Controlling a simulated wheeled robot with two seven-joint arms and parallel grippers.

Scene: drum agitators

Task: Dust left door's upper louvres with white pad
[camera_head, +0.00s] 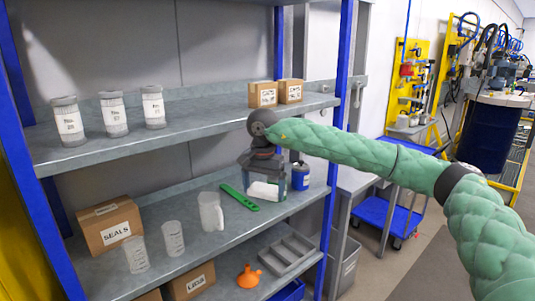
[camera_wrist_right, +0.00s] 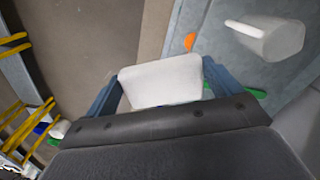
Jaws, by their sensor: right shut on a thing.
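The white pad (camera_head: 263,191) is between the fingers of my right gripper (camera_head: 267,181), above the right part of the middle shelf. In the right wrist view the white pad (camera_wrist_right: 160,80) fills the space between the two blue fingers of the right gripper (camera_wrist_right: 160,90), one on each side. The right gripper is shut on it. No louvred door can be made out in either view. My left gripper is not in view.
The middle shelf (camera_head: 185,262) bears a white jug (camera_head: 211,212), a green tool (camera_head: 240,198), a blue can (camera_head: 300,178), two clear beakers and a SEALS box (camera_head: 108,225). Jars and two small boxes stand above. An orange funnel (camera_head: 249,277) and grey tray are below.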

